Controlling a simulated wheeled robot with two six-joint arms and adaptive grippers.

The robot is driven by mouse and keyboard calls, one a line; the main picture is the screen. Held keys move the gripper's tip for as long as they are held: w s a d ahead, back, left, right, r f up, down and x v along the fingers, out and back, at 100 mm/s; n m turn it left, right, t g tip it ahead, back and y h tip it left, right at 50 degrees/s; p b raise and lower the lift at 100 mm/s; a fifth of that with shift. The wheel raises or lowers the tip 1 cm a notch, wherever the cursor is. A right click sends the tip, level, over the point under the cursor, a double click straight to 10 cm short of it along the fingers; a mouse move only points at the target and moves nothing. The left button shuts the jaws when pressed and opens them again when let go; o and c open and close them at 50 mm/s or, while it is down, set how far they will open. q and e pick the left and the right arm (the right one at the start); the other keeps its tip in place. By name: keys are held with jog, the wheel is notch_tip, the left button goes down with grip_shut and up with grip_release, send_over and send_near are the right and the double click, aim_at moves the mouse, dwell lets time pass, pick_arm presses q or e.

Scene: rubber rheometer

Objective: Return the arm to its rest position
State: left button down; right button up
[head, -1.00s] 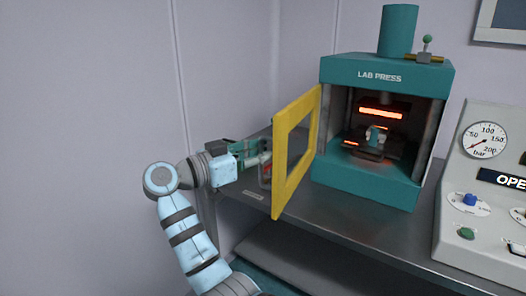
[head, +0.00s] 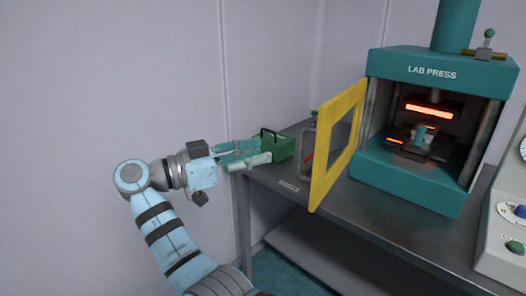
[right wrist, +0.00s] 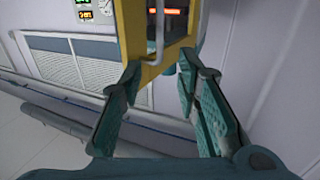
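The handle also shows in the right wrist view (right wrist: 156,35), beyond the fingers.
A green box (head: 281,147) with a dark handle stands on the grey bench (head: 340,208), close behind my fingertips. Inside the press, orange heated bars glow around a small teal piece (head: 420,133). A control console (head: 503,240) is at the right edge. Space left of the arm is open.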

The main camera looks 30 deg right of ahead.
jog(key=shift+f, duration=0.1)
jog(key=s+d+f+n+t+y, duration=0.1)
jog(key=s+d+f+n+y, duration=0.2)
jog(key=f, duration=0.9)
jog(key=s+d+f+n+t+y, duration=0.2)
jog(key=s+f+n+y, duration=0.15)
jog(key=f, duration=0.85)
jog(key=s+d+f+n+t+y, duration=0.1)
jog(key=s+d+f+n+y, duration=0.2)
jog(key=f, duration=0.8)
jog(key=s+a+f+n+t+y, duration=0.1)
jog(key=s+a+f+n+y, duration=0.35)
jog(key=s, duration=0.45)
jog(key=s+a+f+n+t+y, duration=0.1)
jog(key=s+a+f+n+y, duration=0.2)
jog(key=s+a+n, duration=0.45)
notch_tip(320, 180, down, 14)
jog(key=s+d+m+g+p, duration=0.1)
jog(key=s+d+m+p, duration=0.1)
jog(key=d+p, duration=0.15)
jog(key=s+f+g+p, duration=0.1)
jog(key=s+f+p, duration=0.3)
jog(key=s+f, duration=0.6)
jog(key=s, duration=0.4)
jog(key=shift+s+f+g, duration=0.2)
jog(key=shift+s+g, duration=0.1)
jog(key=shift+s, duration=0.05)
